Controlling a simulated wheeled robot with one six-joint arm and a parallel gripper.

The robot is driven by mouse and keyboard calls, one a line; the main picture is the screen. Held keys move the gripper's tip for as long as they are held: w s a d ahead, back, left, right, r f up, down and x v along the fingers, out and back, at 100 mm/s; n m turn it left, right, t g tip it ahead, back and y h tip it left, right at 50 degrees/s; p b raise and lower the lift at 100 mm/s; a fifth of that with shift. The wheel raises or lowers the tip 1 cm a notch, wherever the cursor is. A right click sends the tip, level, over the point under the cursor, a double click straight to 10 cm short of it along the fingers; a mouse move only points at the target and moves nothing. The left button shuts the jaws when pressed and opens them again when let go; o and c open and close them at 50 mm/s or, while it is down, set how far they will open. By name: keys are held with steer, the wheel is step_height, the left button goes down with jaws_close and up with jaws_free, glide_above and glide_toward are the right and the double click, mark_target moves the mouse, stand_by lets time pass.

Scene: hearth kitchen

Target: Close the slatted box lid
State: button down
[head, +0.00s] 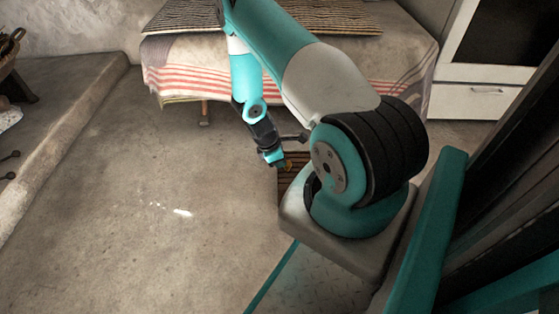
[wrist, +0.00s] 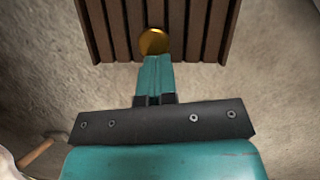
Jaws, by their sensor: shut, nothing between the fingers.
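The slatted box (wrist: 207,28) shows at the top of the wrist view as dark brown parallel slats with a round brass knob (wrist: 154,41) near the edge closest to me. In the head view a small part of the slatted box (head: 292,158) shows on the floor, mostly hidden behind my arm. My gripper (wrist: 154,62) is shut and empty, its fingertips at or just short of the knob; I cannot tell if they touch it. My gripper also shows in the head view (head: 284,165), pointing down by the box. I cannot tell how far the lid is open.
A cloth-covered table or bench (head: 185,70) with a striped mat (head: 190,15) stands behind. A white cabinet (head: 478,100) is at the back right. A raised stone ledge (head: 70,110) runs along the left. The floor (head: 150,200) at left is clear.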

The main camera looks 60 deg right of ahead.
steer(key=w+a+r+p, duration=0.5)
steer(key=r+p, duration=0.1)
steer(key=r, duration=0.4)
